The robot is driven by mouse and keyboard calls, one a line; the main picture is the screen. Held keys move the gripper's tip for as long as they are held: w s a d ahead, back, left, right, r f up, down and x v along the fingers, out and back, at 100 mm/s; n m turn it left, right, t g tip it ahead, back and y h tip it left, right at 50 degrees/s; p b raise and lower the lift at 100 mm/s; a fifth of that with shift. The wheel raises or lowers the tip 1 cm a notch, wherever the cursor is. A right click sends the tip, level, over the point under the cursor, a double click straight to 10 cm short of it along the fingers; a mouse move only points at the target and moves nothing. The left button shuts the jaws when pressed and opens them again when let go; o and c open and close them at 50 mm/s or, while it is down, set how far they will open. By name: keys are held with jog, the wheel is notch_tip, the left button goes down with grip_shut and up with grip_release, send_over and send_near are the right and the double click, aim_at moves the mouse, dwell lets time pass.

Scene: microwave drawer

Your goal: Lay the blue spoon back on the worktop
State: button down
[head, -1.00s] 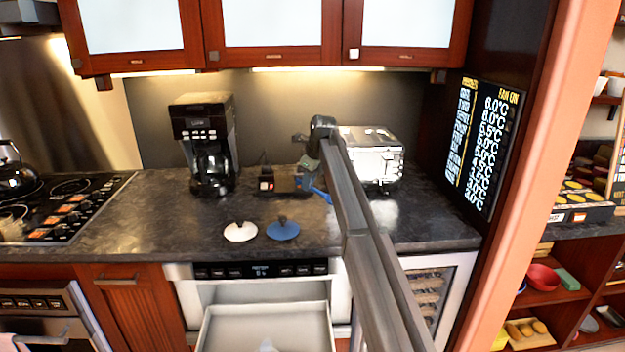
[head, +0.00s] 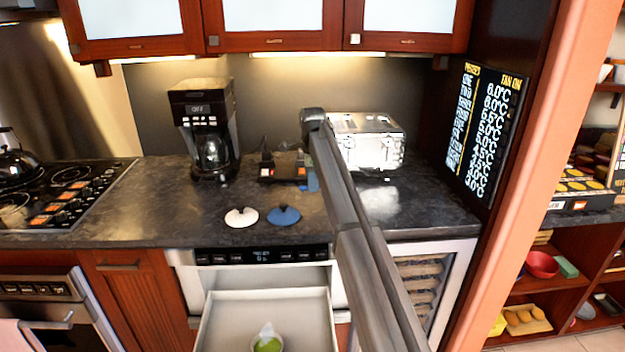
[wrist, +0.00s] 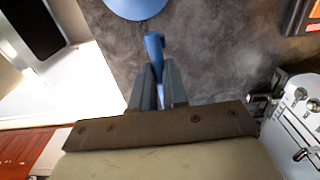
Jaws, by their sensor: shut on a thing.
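My gripper (wrist: 158,90) is shut on the blue spoon (wrist: 154,46) in the wrist view. The spoon's blue end sticks out past the fingertips, over the dark worktop (wrist: 205,45); I cannot tell whether it touches. In the head view the arm hides most of the gripper, and a small blue patch (head: 312,180) shows left of the arm, above the worktop (head: 150,200) in front of the toaster.
The blue lid (head: 284,215) and white lid (head: 241,217) lie near the front edge. The toaster (head: 368,142), coffee maker (head: 205,130) and a small black device (head: 283,170) stand behind. The open drawer (head: 212,320) holds a bowl with something green (head: 267,344).

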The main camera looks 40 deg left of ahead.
aim_at(312, 213)
jog(key=shift+f, duration=3.9)
jog(key=shift+f, duration=0.45)
jog(key=c, duration=1.1)
grip_release()
jog(key=shift+o, duration=0.2)
